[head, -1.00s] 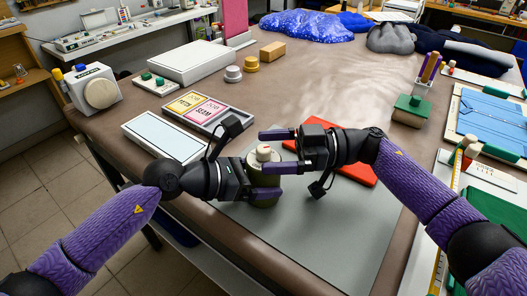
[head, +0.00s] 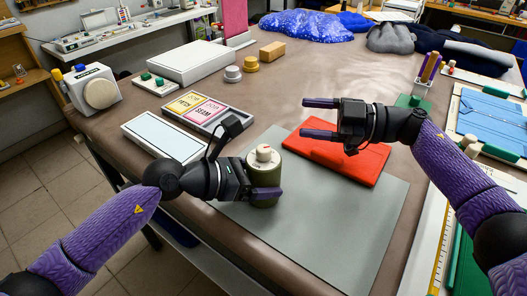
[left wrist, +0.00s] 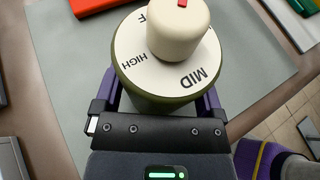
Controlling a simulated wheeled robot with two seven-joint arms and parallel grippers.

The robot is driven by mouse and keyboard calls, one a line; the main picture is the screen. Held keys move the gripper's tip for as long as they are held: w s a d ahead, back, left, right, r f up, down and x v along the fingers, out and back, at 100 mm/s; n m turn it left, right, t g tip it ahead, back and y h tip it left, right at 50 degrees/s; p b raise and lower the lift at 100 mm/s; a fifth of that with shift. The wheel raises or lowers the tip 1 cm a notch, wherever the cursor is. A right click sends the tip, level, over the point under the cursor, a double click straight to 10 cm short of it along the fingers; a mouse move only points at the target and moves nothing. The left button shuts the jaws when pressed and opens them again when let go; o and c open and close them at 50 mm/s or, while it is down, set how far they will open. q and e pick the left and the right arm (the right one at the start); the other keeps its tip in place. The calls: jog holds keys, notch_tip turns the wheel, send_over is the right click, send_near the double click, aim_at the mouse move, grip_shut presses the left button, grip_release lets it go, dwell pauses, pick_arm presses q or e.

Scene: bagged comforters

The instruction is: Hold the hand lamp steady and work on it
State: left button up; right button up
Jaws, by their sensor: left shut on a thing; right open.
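The hand lamp (head: 265,178) is an olive-green cylinder standing upright on the grey mat (head: 330,225). Its white top has a cream knob with a red mark, and the left wrist view shows the lamp (left wrist: 165,60) with the words HIGH and MID on the dial. My left gripper (head: 268,192) is shut on the lamp's body, one finger on each side, low on it. My right gripper (head: 320,118) is open and empty, with its fingers pointing left above the red flat case (head: 350,160), behind and to the right of the lamp.
A tray with yellow and pink cards (head: 207,110) and a pale flat panel (head: 165,135) lie left of the mat. A white box (head: 185,62) and round knobs stand farther back. A green block and a blue panel (head: 490,120) are at right. The mat's front is clear.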

aim_at(267, 154)
jog(key=s+a+n+t+h, duration=0.1)
jog(key=s+a+n+t, duration=0.1)
jog(key=n, duration=0.4)
jog(key=s+a+n+t+h, duration=0.1)
jog(key=a+n+t+h, duration=0.1)
jog(key=n+t, duration=0.3)
jog(key=s+a+n+t+h, duration=0.2)
jog(key=a+n+t, duration=0.1)
jog(key=n, duration=0.3)
jog(key=shift+s+a+f+n+t, duration=0.2)
jog(key=shift+s+a+n+t, duration=0.15)
jog(key=shift+a, duration=0.3)
jog(key=f+n+t+h, duration=0.1)
jog(key=t+h, duration=0.1)
jog(key=h, duration=0.1)
jog(key=shift+a+f+n, duration=0.25)
jog(key=shift+f+n, duration=0.1)
jog(key=shift+f, duration=0.05)
jog(key=shift+w+f+h, duration=0.15)
jog(key=shift+f+h, duration=0.2)
jog(key=shift+h, duration=0.35)
grip_shut()
